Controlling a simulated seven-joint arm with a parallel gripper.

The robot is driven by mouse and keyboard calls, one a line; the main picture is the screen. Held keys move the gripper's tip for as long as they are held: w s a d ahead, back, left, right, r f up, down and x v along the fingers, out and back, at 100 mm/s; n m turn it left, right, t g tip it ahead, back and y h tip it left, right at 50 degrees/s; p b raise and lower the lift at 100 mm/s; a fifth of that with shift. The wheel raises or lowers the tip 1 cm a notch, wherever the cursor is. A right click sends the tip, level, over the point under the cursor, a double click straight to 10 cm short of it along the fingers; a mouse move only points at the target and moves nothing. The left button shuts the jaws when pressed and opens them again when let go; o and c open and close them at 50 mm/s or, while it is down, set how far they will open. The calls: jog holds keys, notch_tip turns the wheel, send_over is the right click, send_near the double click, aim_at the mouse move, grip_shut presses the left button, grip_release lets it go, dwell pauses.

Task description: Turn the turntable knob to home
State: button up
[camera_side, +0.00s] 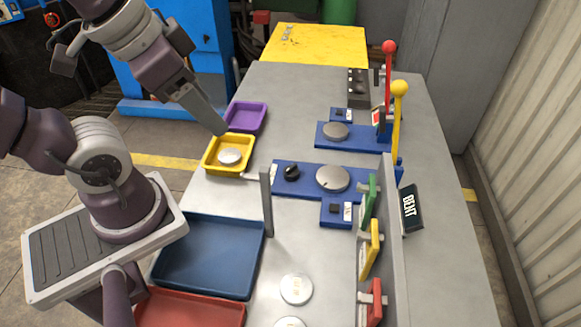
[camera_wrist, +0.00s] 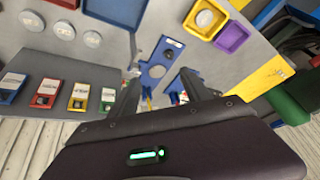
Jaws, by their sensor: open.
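The turntable is a silver disc (camera_side: 332,178) on a blue base plate (camera_side: 313,190) in the middle of the table. A black round knob (camera_side: 291,172) stands on the same plate, left of the disc; its pointing direction is too small to read. My gripper (camera_side: 218,130) is above the yellow tray's far-left corner in the side view, apart from the knob. In the wrist view its fingers (camera_wrist: 161,80) are spread with nothing between them.
A yellow tray (camera_side: 207,166) holding a silver disc and a purple tray (camera_side: 262,118) stand left of the plate. A grey upright post (camera_side: 266,200) rises near the knob. Red (camera_side: 389,47) and yellow (camera_side: 399,88) knobbed levers stand at right. A blue tray (camera_side: 205,285) lies in front.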

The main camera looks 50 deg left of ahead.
jog(key=w+a+f+m+g+y, duration=0.2)
jog(key=w+a+f+m, duration=0.1)
jog(key=w+m, duration=0.3)
jog(key=m+g+h, duration=0.3)
jog(key=m, duration=1.4)
send_over(291, 167)
notch_tip(291, 167, down, 16)
jog(key=shift+f, duration=0.25)
notch_tip(291, 167, down, 7)
jog(key=shift+f, duration=0.15)
jog(key=shift+c, duration=0.5)
grip_shut()
